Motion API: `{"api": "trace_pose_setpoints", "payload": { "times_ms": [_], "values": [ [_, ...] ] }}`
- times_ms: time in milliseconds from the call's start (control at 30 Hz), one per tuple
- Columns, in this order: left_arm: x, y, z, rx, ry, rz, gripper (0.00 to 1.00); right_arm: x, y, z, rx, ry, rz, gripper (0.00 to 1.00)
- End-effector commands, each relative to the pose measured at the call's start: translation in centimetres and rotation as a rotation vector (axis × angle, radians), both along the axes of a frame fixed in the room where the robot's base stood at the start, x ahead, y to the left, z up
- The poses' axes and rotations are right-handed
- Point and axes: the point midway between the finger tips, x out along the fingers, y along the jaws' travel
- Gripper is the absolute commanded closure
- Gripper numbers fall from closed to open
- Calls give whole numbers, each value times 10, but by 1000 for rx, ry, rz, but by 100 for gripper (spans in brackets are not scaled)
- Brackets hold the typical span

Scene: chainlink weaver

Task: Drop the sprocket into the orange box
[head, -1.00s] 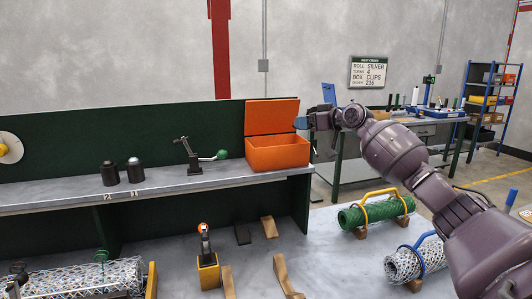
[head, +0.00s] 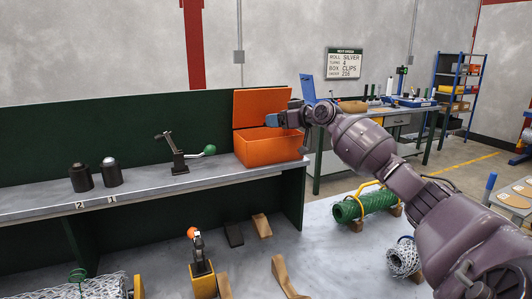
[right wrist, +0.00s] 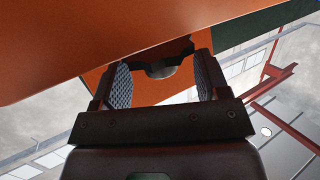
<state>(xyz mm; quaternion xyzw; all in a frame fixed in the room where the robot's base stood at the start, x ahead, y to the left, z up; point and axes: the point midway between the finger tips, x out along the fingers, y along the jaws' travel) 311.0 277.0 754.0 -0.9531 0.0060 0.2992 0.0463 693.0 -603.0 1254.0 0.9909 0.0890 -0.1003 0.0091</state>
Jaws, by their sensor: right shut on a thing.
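The orange box (head: 270,150) stands at the right end of the grey bench, with its orange lid (head: 258,106) raised at the back. My right gripper (head: 272,120) is above the box opening, in front of the lid. In the right wrist view its two fingers (right wrist: 160,80) hold a dark grey notched piece, the sprocket (right wrist: 160,70), between their ribbed pads. Only part of the sprocket shows, and in the head view I cannot make it out. Orange surfaces (right wrist: 120,40) fill much of the right wrist view close by. My left gripper is not in view.
On the bench (head: 140,200) stand two dark cylinders (head: 81,178) and a lever tool with a green knob (head: 178,158). A green mesh roll (head: 365,205) lies on the lower surface. A blue panel (head: 307,89) stands just behind my right gripper.

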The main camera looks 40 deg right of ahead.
Motion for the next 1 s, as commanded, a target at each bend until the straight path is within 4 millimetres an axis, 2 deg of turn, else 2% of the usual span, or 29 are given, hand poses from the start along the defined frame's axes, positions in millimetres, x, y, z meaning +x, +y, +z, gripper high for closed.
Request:
{"api": "trace_pose_setpoints", "payload": {
  "times_ms": [33,200,533,567,733,1000],
  "values": [
    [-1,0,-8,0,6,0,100,1,0,-10,-1,3,0,66],
    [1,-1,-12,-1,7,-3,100,0,0,-21,0,-1,-1,66],
    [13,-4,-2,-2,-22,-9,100,0,0,-22,0,-4,-1,66],
    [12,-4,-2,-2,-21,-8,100,0,0,-22,1,-4,-1,30],
    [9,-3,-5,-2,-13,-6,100,0,0,-23,1,-3,0,4],
    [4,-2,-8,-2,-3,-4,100,0,0,-25,1,1,0,2]
  ]
}}
